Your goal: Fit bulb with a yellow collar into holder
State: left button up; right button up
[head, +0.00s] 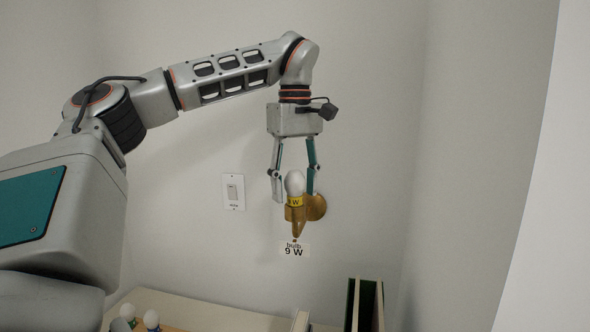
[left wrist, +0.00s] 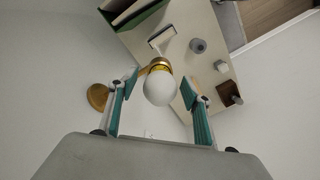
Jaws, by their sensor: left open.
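The white bulb (head: 295,183) with a yellow collar (head: 295,202) stands upright at the top of the brass wall holder (head: 297,216). The collar meets the holder's cup; how deep the base sits inside is hidden. My left gripper (head: 295,196) points down from above, its fingers apart on either side of the bulb. In the left wrist view the bulb (left wrist: 160,88) lies between the open fingers (left wrist: 160,79), with gaps on both sides. The holder's round wall plate (left wrist: 98,97) shows beside one finger. My right gripper is out of view.
A label reading "bulb 9 W" (head: 293,249) is below the holder, and a switch (head: 233,192) is to its left. Below, a table (head: 205,312) carries other bulbs (head: 151,319) and a dark green upright object (head: 365,305). A side wall (head: 470,170) stands to the right.

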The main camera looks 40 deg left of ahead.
pick_arm(q)
notch_tip(320, 180, up, 12)
jog(key=shift+f, duration=0.15)
jog(key=shift+f, duration=0.1)
dwell(0.7)
